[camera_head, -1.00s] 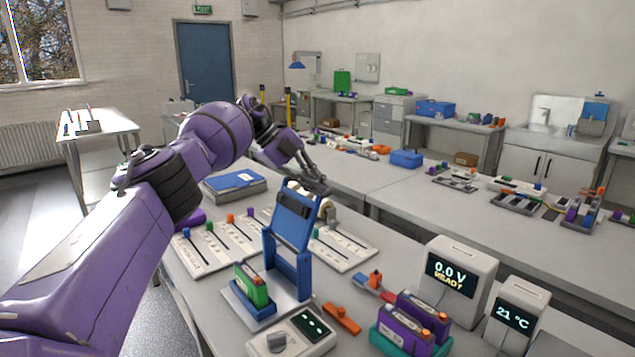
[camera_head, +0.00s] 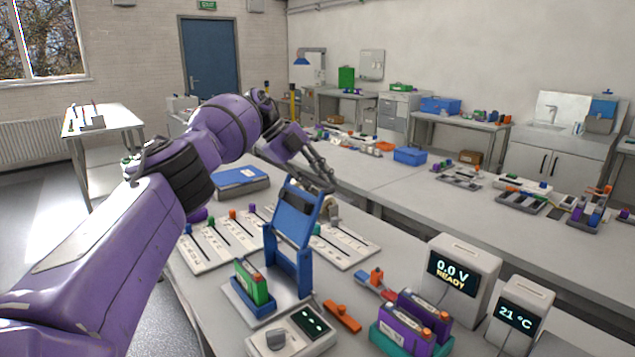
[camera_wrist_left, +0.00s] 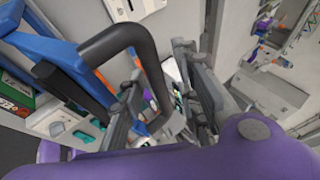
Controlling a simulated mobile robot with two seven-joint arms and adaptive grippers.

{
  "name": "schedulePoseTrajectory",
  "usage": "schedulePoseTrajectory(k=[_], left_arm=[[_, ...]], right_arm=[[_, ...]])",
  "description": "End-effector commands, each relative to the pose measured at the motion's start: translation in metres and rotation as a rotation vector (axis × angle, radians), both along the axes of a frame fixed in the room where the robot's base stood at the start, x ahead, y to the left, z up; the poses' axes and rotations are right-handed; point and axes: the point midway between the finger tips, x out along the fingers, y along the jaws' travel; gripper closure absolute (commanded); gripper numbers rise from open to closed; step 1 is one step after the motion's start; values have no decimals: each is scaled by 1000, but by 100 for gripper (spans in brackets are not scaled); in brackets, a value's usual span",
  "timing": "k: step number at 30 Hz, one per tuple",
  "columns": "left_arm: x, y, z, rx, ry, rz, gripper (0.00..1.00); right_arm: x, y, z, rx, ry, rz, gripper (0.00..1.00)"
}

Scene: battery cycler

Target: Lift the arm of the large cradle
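The large cradle has a grey base plate and a blue upright frame (camera_head: 289,272). Its blue arm (camera_head: 296,212), with a dark pad near the top, stands raised and tilted slightly back. A green battery (camera_head: 252,282) sits at the front of the cradle. My left gripper (camera_head: 328,178) is behind and to the right of the arm's top. In the left wrist view, its two grey fingers (camera_wrist_left: 165,100) are apart. A dark curved handle (camera_wrist_left: 135,38) on the blue arm reaches down between them; I cannot tell whether they touch it. My right gripper is out of view.
White slotted boards (camera_head: 222,240) lie behind the cradle. A control box (camera_head: 291,333) stands in front of it. A teal tray (camera_head: 385,342) with purple batteries and a voltage display (camera_head: 457,280) stand to the right.

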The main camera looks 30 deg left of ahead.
Motion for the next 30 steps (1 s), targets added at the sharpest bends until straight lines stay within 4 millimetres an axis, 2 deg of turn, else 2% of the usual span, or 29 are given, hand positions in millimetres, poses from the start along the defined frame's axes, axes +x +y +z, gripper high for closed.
schedulePoseTrajectory(k=[7, 14, 30], left_arm=[[-3, 6, 7, 0, 0, 3, 70], [-17, 28, 44, -1, -4, 5, 70], [-26, 39, 59, 2, 0, -1, 70]], right_arm=[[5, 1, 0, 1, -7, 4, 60], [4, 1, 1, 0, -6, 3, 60], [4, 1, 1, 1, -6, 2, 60]])
